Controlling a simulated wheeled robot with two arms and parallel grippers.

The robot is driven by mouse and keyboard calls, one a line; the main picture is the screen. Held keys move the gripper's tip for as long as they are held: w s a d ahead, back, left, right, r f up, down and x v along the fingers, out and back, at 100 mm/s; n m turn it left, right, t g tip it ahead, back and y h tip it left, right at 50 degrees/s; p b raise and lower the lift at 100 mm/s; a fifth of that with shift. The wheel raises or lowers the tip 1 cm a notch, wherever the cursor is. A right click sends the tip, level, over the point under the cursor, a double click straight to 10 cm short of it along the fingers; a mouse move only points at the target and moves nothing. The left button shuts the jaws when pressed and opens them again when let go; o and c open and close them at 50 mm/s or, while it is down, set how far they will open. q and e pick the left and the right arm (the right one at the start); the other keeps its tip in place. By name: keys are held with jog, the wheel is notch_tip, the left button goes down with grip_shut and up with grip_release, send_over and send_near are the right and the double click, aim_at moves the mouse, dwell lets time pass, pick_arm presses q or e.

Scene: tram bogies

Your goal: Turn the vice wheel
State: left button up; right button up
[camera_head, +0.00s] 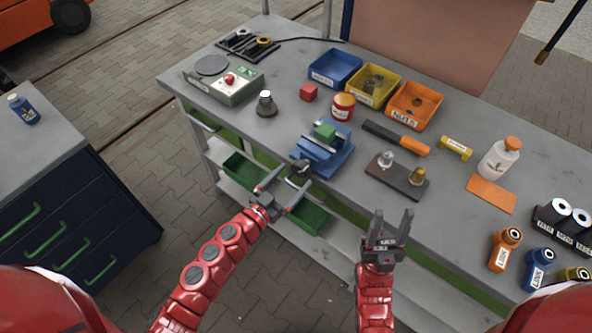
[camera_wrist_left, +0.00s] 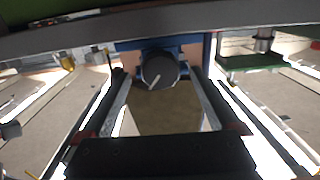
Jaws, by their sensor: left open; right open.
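The blue vice (camera_head: 335,158) stands at the front edge of the grey workbench, with a green block (camera_head: 324,131) in its jaws. Its dark round wheel (camera_head: 299,172) faces out over the bench's front edge. My left gripper (camera_head: 296,177) is open in front of the wheel, with a finger to either side of it. In the left wrist view the wheel (camera_wrist_left: 160,70) shows near the middle, between the finger ends; I cannot tell whether they touch it. My right gripper (camera_head: 392,224) is open and empty, pointing up in front of the bench.
Blue, yellow and orange bins (camera_head: 415,106) stand behind. Green trays (camera_head: 308,218) lie on the lower shelf. A dark cabinet (camera_head: 60,215) stands left.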

pick_arm(q)
jog(key=shift+w+d+r, duration=0.15)
jog(key=shift+w+d, duration=0.25)
jog(key=shift+w, duration=0.2)
jog(key=shift+w+d, duration=0.3)
jog(key=shift+w, duration=0.05)
jog(key=c, duration=1.4)
